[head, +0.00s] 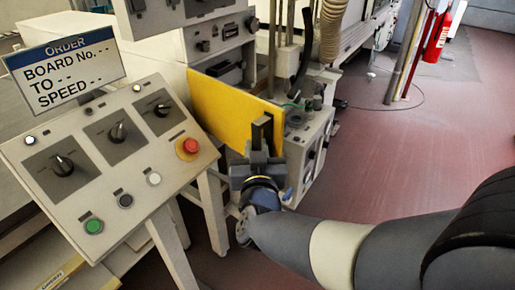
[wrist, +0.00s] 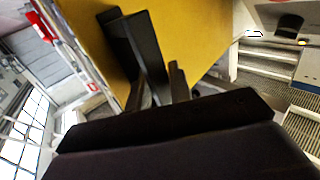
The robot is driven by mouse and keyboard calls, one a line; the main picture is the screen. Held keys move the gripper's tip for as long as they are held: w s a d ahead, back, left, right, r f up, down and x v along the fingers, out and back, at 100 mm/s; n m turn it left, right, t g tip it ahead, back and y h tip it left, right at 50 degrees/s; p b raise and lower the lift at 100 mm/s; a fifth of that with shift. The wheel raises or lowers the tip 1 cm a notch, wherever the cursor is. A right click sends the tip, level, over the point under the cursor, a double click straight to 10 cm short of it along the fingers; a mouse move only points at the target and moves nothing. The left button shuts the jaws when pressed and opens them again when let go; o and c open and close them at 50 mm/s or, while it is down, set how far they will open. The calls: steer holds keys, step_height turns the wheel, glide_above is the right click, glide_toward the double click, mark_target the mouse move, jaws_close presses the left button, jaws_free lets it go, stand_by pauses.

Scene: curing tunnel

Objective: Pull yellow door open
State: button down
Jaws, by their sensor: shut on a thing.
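The yellow door (head: 222,108) is a flat upright panel at the centre of the head view, beside the grey machine housing. Its dark bar handle (head: 262,130) is near the right end of the panel. My gripper (head: 261,146) is shut on this handle, in front of the panel. In the wrist view the yellow door (wrist: 195,35) fills the upper middle, and the dark handle (wrist: 143,45) runs down between my gripper's fingers (wrist: 161,88). The fingers hide part of the handle. I cannot tell exactly how far the door stands open.
A control panel (head: 105,155) with knobs, a red button (head: 188,147) and an order sign (head: 65,67) stands on the left. Grey machine boxes (head: 309,145) and a ribbed hose (head: 332,30) are behind the door. The reddish floor (head: 400,140) on the right is mostly clear.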

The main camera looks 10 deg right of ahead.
steer(key=shift+r, duration=0.2)
steer(key=c, duration=1.3)
jaws_free()
steer(key=shift+f, duration=0.1)
steer(key=shift+s+a+p, duration=0.2)
steer(key=shift+s+p, duration=0.15)
steer(key=shift+s, duration=2.35)
steer(key=shift+s+a+p, duration=0.2)
steer(key=shift+s+p, duration=0.1)
steer(key=shift+s, duration=2.35)
steer(key=shift+w, duration=0.1)
steer(key=shift+w+d+b, duration=0.2)
steer(key=shift+w+b, duration=0.15)
steer(key=shift+w, duration=2.3)
steer(key=shift+w+d+b, duration=0.2)
steer(key=shift+w+b, duration=0.15)
steer(key=shift+w, duration=2.3)
